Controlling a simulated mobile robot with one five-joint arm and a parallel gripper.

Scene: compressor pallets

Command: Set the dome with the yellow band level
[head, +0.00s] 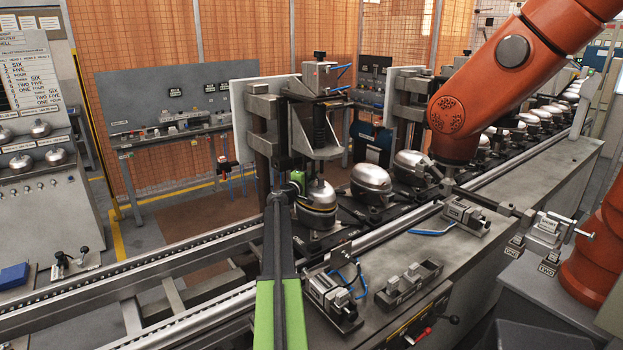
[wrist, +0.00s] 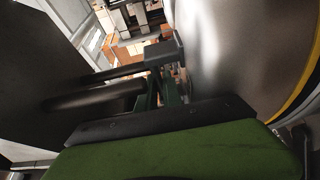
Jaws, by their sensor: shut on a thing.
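The dome with the yellow band (head: 319,196) is a shiny metal housing on a dark pallet on the conveyor, below a grey press head. Its band looks close to level in the head view, but I cannot tell a small tilt. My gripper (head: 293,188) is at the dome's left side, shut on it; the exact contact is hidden. In the wrist view the dome (wrist: 225,60) fills the right side close up, its yellow band (wrist: 299,98) slanting across the picture. The green and black gripper body fills the bottom there.
The press head (head: 318,140) stands close above and behind the dome. Another silver dome (head: 371,183) sits on the pallet to its right, with more behind.

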